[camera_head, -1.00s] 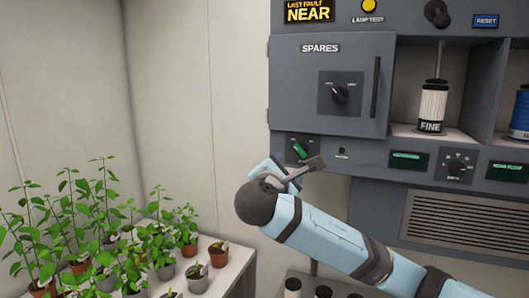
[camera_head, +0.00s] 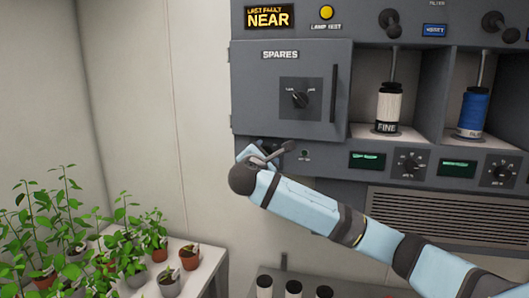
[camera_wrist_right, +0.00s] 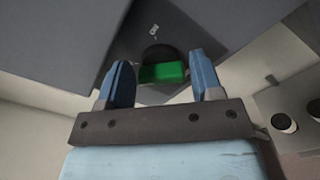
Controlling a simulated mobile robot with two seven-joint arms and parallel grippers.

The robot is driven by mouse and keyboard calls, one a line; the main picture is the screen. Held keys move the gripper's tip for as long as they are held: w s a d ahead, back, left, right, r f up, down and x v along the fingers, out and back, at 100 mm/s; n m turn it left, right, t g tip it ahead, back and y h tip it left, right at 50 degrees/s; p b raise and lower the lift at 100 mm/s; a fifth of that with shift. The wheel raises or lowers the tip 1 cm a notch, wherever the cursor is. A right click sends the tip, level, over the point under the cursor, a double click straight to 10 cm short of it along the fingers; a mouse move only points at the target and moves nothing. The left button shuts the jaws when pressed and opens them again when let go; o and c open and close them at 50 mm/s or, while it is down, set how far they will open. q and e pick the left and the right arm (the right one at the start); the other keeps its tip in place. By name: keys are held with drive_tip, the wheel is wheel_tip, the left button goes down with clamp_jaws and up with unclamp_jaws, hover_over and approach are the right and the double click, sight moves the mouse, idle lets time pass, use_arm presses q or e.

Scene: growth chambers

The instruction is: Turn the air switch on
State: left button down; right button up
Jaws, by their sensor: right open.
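A switch with a green handle (camera_wrist_right: 163,73) on a dark round base shows in the right wrist view, taken to be the air switch. A small white label near it seems to read "ON". My right gripper (camera_wrist_right: 162,82) is open, with one blue finger on each side of the green handle; contact cannot be told. In the head view my right gripper (camera_head: 262,154) is at the lower left corner of the grey cabinet and hides the green handle. My left gripper is not in view.
Spools (camera_head: 388,108) stand in bays to the right. Potted seedlings (camera_head: 70,235) stand on a white bench (camera_head: 205,268) at lower left. Dark-topped bottles (camera_head: 293,288) are below my arm.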

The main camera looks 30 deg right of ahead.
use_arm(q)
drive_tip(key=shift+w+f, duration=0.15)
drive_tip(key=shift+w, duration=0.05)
use_arm(e)
drive_tip(key=shift+w+d, duration=0.1)
drive_tip(key=shift+d, duration=0.05)
drive_tip(key=c, duration=0.6)
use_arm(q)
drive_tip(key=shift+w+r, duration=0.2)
use_arm(e)
drive_tip(key=shift+f, duration=0.1)
drive_tip(key=shift+c, duration=0.2)
